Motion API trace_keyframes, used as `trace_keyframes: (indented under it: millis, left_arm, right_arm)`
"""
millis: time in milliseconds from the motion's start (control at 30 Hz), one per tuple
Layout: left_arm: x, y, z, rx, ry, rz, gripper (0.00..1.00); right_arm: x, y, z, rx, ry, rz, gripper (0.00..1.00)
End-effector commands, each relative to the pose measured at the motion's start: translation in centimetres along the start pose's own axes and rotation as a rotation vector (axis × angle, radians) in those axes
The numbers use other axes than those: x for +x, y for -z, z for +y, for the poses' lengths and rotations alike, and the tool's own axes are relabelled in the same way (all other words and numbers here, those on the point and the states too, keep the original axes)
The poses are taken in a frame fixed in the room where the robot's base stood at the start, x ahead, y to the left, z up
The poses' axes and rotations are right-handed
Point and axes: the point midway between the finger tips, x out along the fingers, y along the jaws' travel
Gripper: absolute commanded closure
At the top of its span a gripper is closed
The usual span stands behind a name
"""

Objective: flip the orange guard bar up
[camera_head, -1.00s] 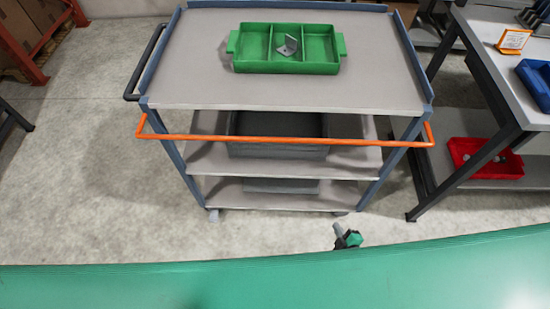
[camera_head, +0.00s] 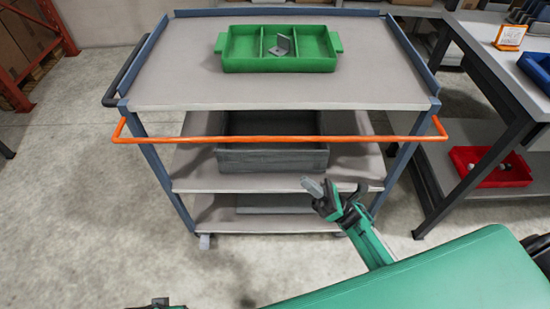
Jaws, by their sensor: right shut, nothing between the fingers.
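The orange guard bar (camera_head: 280,139) runs level across the front of a grey cart, below the top shelf's front edge. Its ends bend back to the cart's front posts. My right gripper (camera_head: 318,190) is shut and empty, in front of the cart and below the bar in the picture, apart from it. The dark tip of my left arm just shows at the bottom edge (camera_head: 160,303); its fingers cannot be made out.
A green three-part tray (camera_head: 278,65) with a grey metal bracket (camera_head: 281,47) stands on the cart's top shelf (camera_head: 180,85). A grey crate (camera_head: 270,158) sits on the middle shelf. A workbench with a red bin (camera_head: 490,183) stands at right. The floor at left is clear.

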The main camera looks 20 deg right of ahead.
Motion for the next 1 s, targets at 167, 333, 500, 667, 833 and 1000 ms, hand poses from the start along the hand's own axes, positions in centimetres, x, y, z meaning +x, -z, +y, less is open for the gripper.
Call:
trace_keyframes:
  millis: [167,333,500,667,833,1000]
  left_arm:
    - [-0.4,0.1,0.0,0.000,0.000,0.001,0.52]
    - [-0.4,0.1,0.0,0.000,0.000,0.001,0.52]
    - [-0.2,0.0,0.0,0.000,0.000,-0.001,0.52]
    - [0.9,-0.3,0.0,0.000,-0.001,-0.018,0.52]
    - [2.7,-1.0,0.0,0.000,-0.001,-0.041,0.52]
    - [4.7,-2.0,0.1,0.000,-0.001,-0.067,0.52]
  right_arm:
    - [0.2,-0.2,0.4,-0.027,-0.027,-0.001,1.00]
    - [0.2,-0.2,0.3,-0.026,-0.025,-0.001,1.00]
    - [0.7,-0.3,0.3,-0.025,-0.024,-0.001,1.00]
    - [2.9,-0.4,0.5,-0.025,-0.025,-0.002,1.00]
    - [6.7,-0.5,0.5,-0.024,-0.025,-0.004,1.00]
    - [10.4,-0.5,0.6,-0.024,-0.025,-0.002,1.00]
